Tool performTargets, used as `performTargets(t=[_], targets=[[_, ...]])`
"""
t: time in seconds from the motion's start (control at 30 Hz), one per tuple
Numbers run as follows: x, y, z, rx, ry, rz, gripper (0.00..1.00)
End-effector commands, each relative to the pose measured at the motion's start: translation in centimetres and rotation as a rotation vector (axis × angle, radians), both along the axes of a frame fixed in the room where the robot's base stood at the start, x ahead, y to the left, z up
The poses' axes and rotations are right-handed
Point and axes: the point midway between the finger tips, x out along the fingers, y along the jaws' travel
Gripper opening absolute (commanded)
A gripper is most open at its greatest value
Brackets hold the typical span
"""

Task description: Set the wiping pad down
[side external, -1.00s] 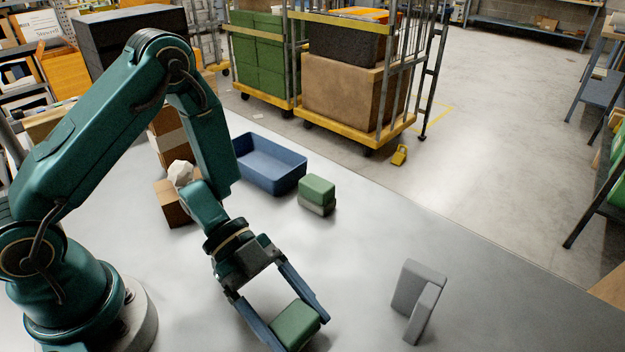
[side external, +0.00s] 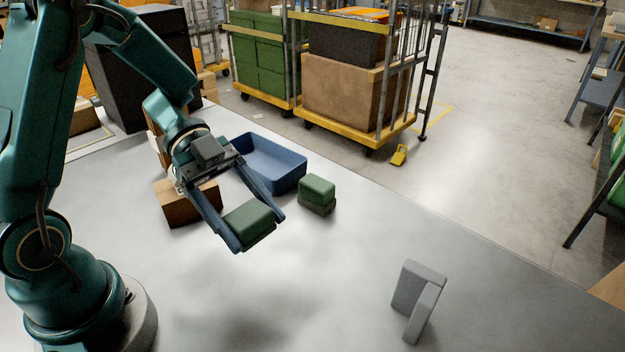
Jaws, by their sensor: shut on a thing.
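My gripper (side external: 258,232) has its two blue-grey fingers on either side of a green wiping pad (side external: 250,221) and is shut on it. The pad is held above the grey table (side external: 330,275), with a soft shadow below it. A second green block with a paler base (side external: 317,193) stands on the table to the right of my gripper, apart from it. Whether it is also a pad, I cannot tell.
A blue tray (side external: 290,180) stands behind my gripper, partly hidden by it. A cardboard box (side external: 180,208) is to the left. A grey angled stand (side external: 420,287) is at the front right. The table between is clear. Carts stand on the floor beyond.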

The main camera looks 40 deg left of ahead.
Motion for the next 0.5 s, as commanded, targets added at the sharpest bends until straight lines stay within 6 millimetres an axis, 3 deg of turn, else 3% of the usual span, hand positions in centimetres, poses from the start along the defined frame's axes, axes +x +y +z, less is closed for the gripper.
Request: performTargets(t=[0.07,0.4,0.5], targets=[[0.5,0.5,0.3,0.005,0.013,0.024,0.21],[9.6,3.7,0.8,0.013,0.008,0.306,0.21],[11.2,4.4,0.9,0.006,-0.002,0.352,0.21]])
